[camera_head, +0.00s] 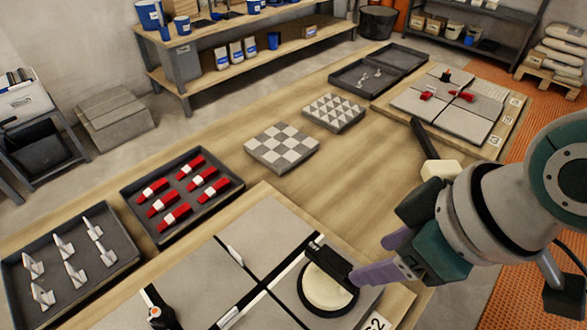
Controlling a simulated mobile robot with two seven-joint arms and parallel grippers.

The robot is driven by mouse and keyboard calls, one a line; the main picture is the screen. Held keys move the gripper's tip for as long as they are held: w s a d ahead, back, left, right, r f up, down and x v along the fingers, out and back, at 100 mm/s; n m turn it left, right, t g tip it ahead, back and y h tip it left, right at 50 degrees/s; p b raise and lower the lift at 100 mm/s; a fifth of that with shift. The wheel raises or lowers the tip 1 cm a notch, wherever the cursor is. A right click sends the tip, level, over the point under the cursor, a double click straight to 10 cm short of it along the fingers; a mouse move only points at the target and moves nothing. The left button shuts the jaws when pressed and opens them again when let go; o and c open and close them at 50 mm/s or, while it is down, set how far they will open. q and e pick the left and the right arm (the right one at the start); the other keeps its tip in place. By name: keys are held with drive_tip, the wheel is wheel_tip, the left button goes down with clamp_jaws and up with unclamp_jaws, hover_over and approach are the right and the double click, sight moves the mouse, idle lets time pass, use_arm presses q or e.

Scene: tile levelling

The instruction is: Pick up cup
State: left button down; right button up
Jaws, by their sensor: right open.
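The cup appears to be a round suction cup (325,290) with a cream disc, a black rim and a black bar handle. It lies on the near right grey tile (285,285). My right gripper (377,258) comes in from the right with its purple fingers spread. One fingertip is close to the right end of the handle; I cannot tell whether it touches. No cup is between the fingers. My left gripper does not show.
Left are a tray of red wedges (225,200) and a tray of pale clips (128,268). Patterned tiles (282,148) lie mid-table. A black-handled mallet (424,140) lies behind my right gripper.

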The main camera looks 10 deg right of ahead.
sight(337, 261)
drive_tip(key=x, duration=0.2)
drive_tip(key=w+b+x, duration=0.1)
drive_tip(key=shift+f, duration=0.2)
drive_tip(key=shift+n, duration=0.3)
drive_tip(key=b+x, duration=0.1)
drive_tip(key=x, duration=0.3)
drive_tip(key=shift+w+a, duration=0.1)
drive_tip(key=shift+w+b+x, duration=0.2)
drive_tip(key=shift+b+x, duration=0.8)
drive_tip(key=shift+x, duration=1.8)
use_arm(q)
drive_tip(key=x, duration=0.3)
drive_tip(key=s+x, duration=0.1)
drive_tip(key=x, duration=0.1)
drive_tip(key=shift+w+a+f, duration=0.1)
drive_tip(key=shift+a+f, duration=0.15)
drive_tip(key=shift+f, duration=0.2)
use_arm(e)
drive_tip(key=shift+r, duration=0.1)
clamp_jaws()
